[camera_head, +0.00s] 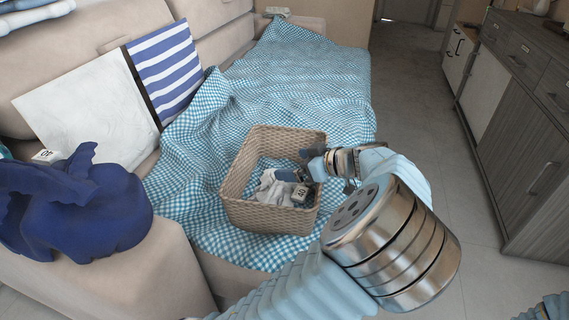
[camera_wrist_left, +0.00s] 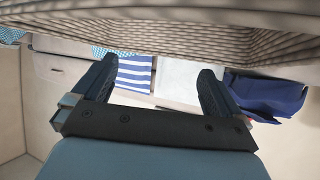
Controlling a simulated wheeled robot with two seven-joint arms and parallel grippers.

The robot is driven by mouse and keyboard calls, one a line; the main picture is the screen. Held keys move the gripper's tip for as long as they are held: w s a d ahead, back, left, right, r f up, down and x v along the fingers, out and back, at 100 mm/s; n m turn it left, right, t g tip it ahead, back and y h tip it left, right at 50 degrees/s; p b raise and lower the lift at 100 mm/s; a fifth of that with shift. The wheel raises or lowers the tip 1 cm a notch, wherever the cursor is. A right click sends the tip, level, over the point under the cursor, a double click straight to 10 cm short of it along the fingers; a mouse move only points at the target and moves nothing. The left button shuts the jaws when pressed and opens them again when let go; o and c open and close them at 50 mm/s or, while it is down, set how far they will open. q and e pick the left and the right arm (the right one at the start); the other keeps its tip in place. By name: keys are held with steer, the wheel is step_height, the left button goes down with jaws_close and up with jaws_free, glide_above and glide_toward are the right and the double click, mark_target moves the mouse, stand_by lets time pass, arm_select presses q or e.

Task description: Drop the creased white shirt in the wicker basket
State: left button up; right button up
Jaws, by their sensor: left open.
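The wicker basket (camera_head: 265,217) stands on the checked cover of the sofa, and its woven side fills the top of the left wrist view (camera_wrist_left: 190,22). The white shirt (camera_head: 270,189) lies crumpled inside the basket, against its floor. My left gripper (camera_head: 298,184) is over the right part of the basket, close to the shirt, and hides part of it. In the left wrist view the left gripper (camera_wrist_left: 157,75) has its two fingers wide apart with no cloth between them. The shirt does not show in that view. My right gripper is out of view.
A blue cloth bundle (camera_head: 75,210) lies on the sofa's armrest at the left. A white cushion (camera_head: 85,110) and a striped cushion (camera_head: 167,70) lean on the backrest. A blue checked blanket (camera_head: 310,85) covers the seat. A grey cabinet (camera_head: 520,130) stands at the right beyond clear floor.

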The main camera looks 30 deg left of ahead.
arm_select(q)
steer(key=v, duration=0.6)
steer(key=shift+d+r, duration=0.15)
steer(key=shift+d, duration=0.1)
steer(key=shift+s, duration=0.1)
